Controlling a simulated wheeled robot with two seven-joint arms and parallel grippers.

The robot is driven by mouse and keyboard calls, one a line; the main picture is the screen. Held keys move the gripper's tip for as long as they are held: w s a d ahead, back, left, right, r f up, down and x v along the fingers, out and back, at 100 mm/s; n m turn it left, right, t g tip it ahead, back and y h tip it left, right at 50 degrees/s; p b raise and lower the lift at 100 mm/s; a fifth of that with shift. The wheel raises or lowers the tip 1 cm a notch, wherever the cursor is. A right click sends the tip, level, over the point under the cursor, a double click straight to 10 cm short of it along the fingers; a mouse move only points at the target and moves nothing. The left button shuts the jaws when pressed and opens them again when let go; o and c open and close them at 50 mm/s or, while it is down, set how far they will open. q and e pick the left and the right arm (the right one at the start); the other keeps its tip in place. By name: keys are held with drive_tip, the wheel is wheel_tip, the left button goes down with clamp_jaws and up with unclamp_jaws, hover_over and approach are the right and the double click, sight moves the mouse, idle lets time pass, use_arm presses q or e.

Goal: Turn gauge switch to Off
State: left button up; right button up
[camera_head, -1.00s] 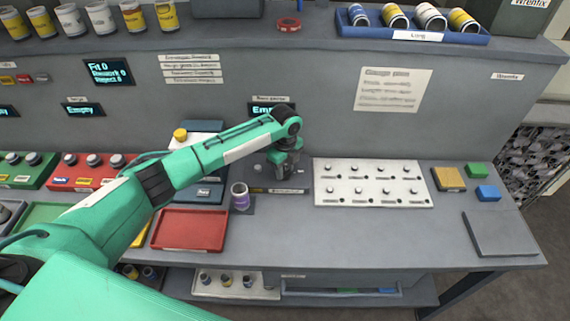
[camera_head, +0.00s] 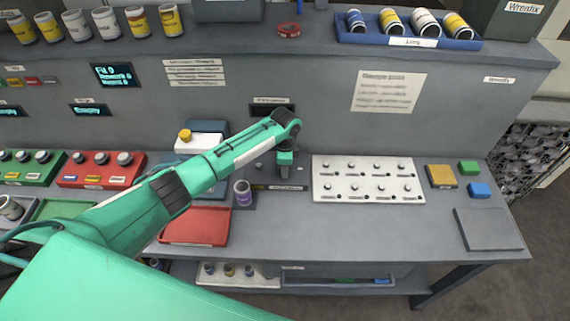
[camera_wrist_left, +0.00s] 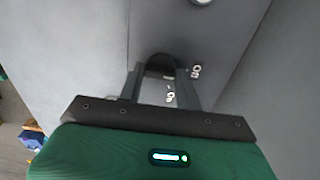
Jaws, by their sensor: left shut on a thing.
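In the head view the gripper hides the switch. The small gauge screen (camera_head: 264,110) on the back panel behind my arm is dark, with no text visible. My right gripper is not in view.
A red tray (camera_head: 195,226) is at the front left. The front middle of the bench is clear.

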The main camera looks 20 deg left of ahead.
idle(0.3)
use_arm(q)
drive_tip(key=o, duration=1)
drive_tip(key=shift+r, duration=0.1)
wheel_tip(320, 180, up, 14)
drive_tip(key=b, duration=0.4)
drive_tip(key=shift+f, duration=0.2)
